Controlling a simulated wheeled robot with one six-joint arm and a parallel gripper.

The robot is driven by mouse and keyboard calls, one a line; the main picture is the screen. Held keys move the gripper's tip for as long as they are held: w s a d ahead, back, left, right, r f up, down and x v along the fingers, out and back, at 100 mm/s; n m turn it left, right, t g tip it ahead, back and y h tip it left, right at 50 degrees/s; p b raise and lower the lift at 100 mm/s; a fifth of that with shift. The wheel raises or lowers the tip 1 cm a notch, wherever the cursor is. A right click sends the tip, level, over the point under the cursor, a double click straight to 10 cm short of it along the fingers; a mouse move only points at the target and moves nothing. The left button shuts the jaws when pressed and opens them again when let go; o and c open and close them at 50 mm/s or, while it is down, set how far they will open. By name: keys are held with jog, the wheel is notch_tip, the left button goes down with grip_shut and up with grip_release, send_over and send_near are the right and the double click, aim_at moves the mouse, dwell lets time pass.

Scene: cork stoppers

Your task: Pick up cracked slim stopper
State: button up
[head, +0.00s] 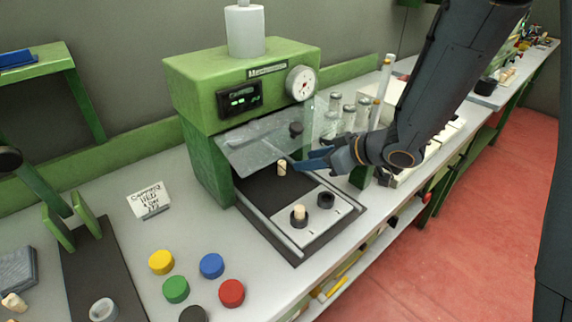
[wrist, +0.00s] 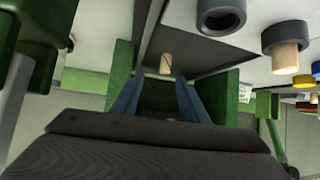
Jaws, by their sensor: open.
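A slim pale stopper (head: 282,168) stands on the dark mat under the green press, behind the clear shield's lower edge. It also shows in the wrist view (wrist: 166,62), with a dark slanting line across it that looks like a crack. My gripper (head: 305,160), with blue fingers, is just to the right of the stopper in the head view. In the wrist view my gripper (wrist: 158,80) is open, its fingers apart and the stopper beyond the tips, roughly between them. Nothing is held.
A second pale stopper (head: 299,210) sits in a black holder on the white plate (head: 318,222), beside an empty black socket (head: 326,200). The clear shield (head: 255,143) hangs from the green press (head: 235,75) close to my fingers. Glass jars (head: 348,118) stand behind my arm.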

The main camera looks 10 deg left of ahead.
aim_at(282, 174)
jog(key=a, duration=0.1)
jog(key=a+f, duration=0.1)
jog(key=a, duration=0.1)
jog(key=w+a+f, duration=0.1)
jog(key=shift+a+f, duration=0.15)
jog(key=shift+f, duration=0.05)
jog(key=shift+p+x, duration=0.35)
jog(key=shift+x, duration=2.45)
grip_shut()
